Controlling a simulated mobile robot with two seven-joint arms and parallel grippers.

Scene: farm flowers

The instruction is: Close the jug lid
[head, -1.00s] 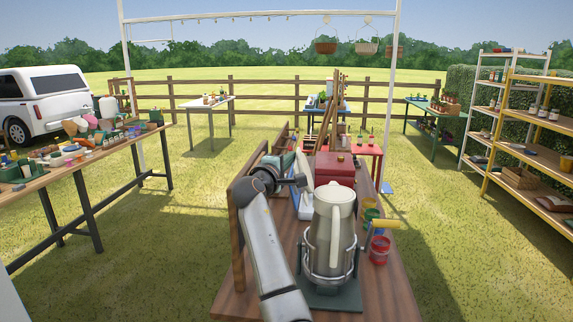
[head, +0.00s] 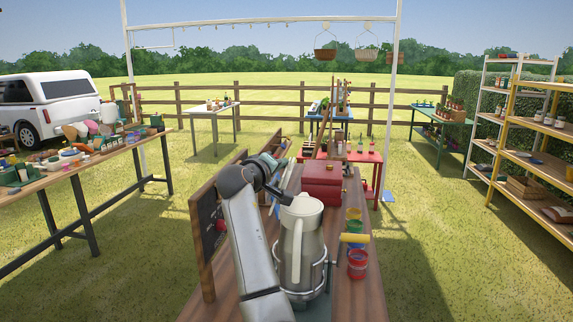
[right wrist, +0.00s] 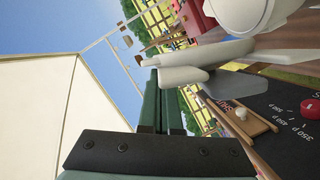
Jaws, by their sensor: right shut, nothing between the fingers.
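The pale jug (head: 310,246) stands upright in a wire holder on the wooden bench (head: 342,300). Its lid (head: 302,206) shows as a pale round top in the head view; I cannot tell whether it sits fully down. My right gripper (head: 285,196) is shut and empty, reaching down beside the jug's top on its left. My left gripper is not in view.
A red box (head: 322,184) stands behind the jug. Coloured pots, including a red pot (head: 358,265), and a yellow-handled tool (head: 354,238) are at its right. A dark board (head: 208,235) stands along the bench's left edge. A red knob (right wrist: 311,106) shows in the wrist view.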

